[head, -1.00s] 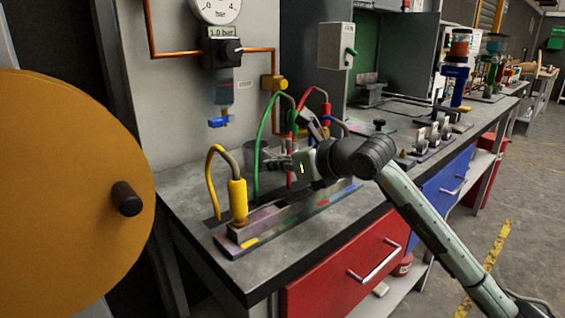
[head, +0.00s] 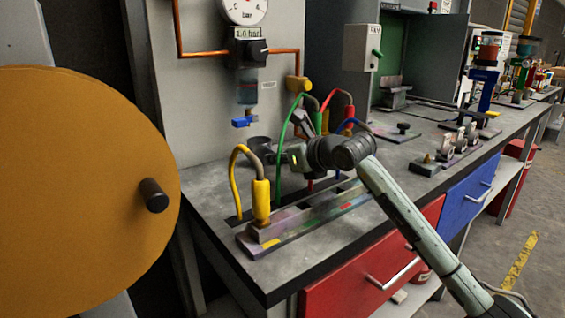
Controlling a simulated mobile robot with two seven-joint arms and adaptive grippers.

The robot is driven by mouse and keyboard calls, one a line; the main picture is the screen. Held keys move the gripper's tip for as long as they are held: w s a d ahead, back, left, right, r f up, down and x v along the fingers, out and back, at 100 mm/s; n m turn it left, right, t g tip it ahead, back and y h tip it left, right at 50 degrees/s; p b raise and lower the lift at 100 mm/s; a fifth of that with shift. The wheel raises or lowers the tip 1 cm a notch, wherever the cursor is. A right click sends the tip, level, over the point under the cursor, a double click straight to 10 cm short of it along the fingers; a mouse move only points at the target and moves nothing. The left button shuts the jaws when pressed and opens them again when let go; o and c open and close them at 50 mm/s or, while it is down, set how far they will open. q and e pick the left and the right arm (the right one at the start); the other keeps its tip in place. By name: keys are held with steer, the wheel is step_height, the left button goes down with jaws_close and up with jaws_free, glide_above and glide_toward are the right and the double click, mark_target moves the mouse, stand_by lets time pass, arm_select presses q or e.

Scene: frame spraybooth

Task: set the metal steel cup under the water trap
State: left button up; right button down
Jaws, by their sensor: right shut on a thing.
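The water trap (head: 247,93) hangs under the regulator on the grey panel, with a blue drain valve (head: 244,121) at its bottom. The steel cup (head: 261,146) is a dark grey round shape, below and a little right of the blue valve. My right gripper (head: 278,154) reaches in from the right, behind the hose rack, and is shut on the cup. Its fingers are small and partly hidden by the green hose and the wrist. I cannot tell whether the cup touches the bench. My left gripper is out of view.
A hose rack (head: 285,232) with yellow, green, red and blue hoses stands on the bench in front of the gripper. The bench top (head: 205,187) is bare left of the yellow hose. A large orange disc (head: 80,200) fills the left foreground.

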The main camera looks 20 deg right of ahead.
mark_target(265, 163)
steer(key=shift+w+a, duration=0.3)
steer(key=shift+w, duration=0.5)
steer(key=shift+w+a, duration=0.3)
steer(key=shift+w, duration=0.45)
steer(key=shift+w+a, duration=0.15)
steer(key=shift+w, duration=0.4)
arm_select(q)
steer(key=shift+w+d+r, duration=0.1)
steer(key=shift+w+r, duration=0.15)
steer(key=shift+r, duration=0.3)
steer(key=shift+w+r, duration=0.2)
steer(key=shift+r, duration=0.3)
arm_select(e)
steer(key=shift+w, duration=0.15)
arm_select(q)
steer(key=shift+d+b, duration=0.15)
steer(key=shift+b, duration=0.15)
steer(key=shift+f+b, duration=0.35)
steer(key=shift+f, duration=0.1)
arm_select(e)
steer(key=shift+f, duration=0.45)
steer(key=c, duration=1.6)
jaws_free()
steer(key=shift+c, duration=0.2)
